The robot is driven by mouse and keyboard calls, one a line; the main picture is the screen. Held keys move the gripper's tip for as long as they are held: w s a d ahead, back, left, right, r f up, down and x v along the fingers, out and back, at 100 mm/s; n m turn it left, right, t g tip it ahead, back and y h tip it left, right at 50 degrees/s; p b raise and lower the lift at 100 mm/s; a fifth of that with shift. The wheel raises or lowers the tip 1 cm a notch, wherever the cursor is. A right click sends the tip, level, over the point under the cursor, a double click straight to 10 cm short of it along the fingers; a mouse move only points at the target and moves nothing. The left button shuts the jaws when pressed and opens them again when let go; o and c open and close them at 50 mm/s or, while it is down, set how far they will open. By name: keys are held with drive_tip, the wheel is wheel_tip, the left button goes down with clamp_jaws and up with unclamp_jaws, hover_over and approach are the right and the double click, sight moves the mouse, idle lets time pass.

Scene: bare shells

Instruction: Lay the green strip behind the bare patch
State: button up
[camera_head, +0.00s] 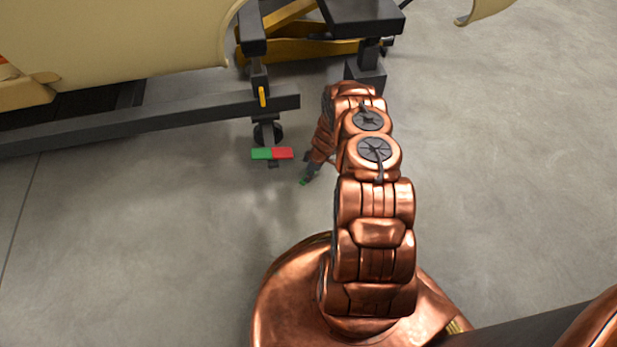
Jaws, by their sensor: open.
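A green strip (261,154) lies end to end with a red strip (283,153) in front of a dark caster wheel, left of my arm. My gripper (306,179) points down and left, just right of and nearer than the red strip, apart from it. Its jaws are open. A small bit of green shows at its tip; I cannot tell whether it is part of the fingers or something beyond them. No distinct bare patch can be singled out; the grey floor (180,230) around is plain.
A dark beam frame (150,122) carrying a cream shell panel (120,40) spans the upper left. A yellow and black stand (310,48) is at the back. A curved cream piece (487,9) shows at the top right. The floor is clear at right and front left.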

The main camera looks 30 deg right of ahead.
drive_tip(key=c, duration=0.9)
drive_tip(key=shift+r, duration=0.15)
drive_tip(key=v, duration=0.1)
drive_tip(key=p+v, duration=0.2)
drive_tip(key=shift+w+a+r, duration=0.2)
drive_tip(key=shift+w+r, duration=0.05)
drive_tip(key=shift+w, duration=0.1)
drive_tip(key=shift+s+r+p, duration=0.25)
drive_tip(key=shift+r+p, duration=0.05)
drive_tip(key=s+p, duration=0.1)
drive_tip(key=s, duration=0.1)
drive_tip(key=s+p, duration=0.1)
drive_tip(key=s, duration=0.1)
drive_tip(key=s+a+p, duration=0.1)
drive_tip(key=s, duration=0.1)
drive_tip(key=shift+s+r+p, duration=0.1)
drive_tip(key=shift+s+p, duration=0.2)
drive_tip(key=shift+p, duration=0.05)
drive_tip(key=shift+s+a+r+p, duration=0.1)
drive_tip(key=shift+s+a+p, duration=0.15)
drive_tip(key=shift+s+p, duration=0.8)
drive_tip(key=shift+s+a+r+p, duration=0.15)
drive_tip(key=shift+s+a+p, duration=0.15)
drive_tip(key=shift+s, duration=1.6)
drive_tip(key=shift+s+a+r+p, duration=0.15)
drive_tip(key=shift+s+p, duration=0.5)
drive_tip(key=shift+s, duration=0.8)
